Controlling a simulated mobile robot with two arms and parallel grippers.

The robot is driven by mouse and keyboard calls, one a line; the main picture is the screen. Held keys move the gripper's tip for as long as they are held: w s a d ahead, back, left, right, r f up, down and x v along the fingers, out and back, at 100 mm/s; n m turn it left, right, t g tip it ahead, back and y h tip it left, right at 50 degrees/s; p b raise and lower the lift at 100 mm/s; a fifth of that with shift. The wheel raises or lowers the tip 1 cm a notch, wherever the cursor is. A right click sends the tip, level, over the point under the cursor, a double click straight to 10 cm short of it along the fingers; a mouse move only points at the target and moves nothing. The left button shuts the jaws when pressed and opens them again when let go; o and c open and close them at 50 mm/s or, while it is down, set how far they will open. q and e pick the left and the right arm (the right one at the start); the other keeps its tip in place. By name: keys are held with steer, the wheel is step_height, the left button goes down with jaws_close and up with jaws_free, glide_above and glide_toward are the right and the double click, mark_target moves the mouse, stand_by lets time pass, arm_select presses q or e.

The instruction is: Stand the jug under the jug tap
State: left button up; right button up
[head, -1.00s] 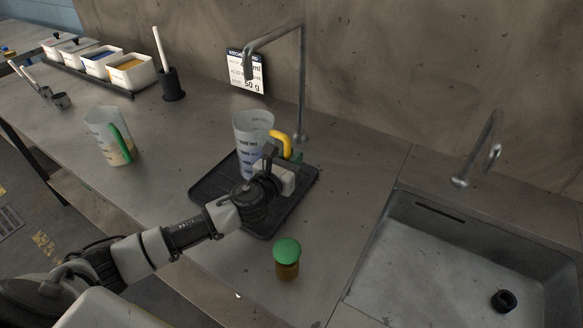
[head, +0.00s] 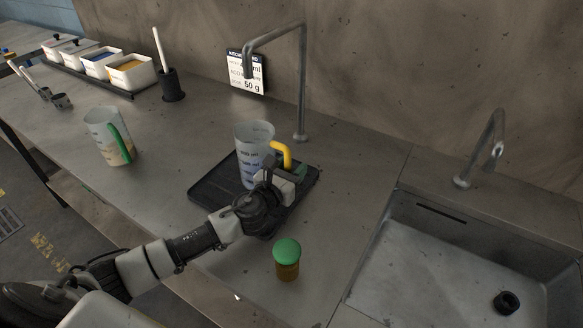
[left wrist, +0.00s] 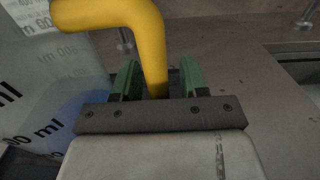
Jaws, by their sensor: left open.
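The clear jug (head: 253,155) with a yellow handle (head: 283,152) stands upright on the black tray (head: 212,187), seemingly below the spout of the jug tap (head: 301,80). My arm partly hides its base. My left gripper (head: 282,172) is at the handle side of the jug. In the left wrist view, the green fingers (left wrist: 156,80) are apart, one on each side of the yellow handle (left wrist: 152,45). The jug wall (left wrist: 45,85) with its printed scale fills the left of that view. My right gripper is not in view.
A second jug (head: 104,138) with a green handle stands to the left. A green-capped brown jar (head: 287,260) stands in front of the tray. The sink (head: 450,255) and its tap (head: 486,150) are at right. White bins (head: 130,72) stand at the back left.

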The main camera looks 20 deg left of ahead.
arm_select(q)
steer(key=shift+r, duration=0.15)
steer(key=s, duration=0.3)
steer(key=s+a+b, duration=0.1)
steer(key=s, duration=0.7)
steer(key=shift+a, duration=0.3)
steer(key=shift+s+b, duration=0.3)
steer(key=shift+s, duration=0.15)
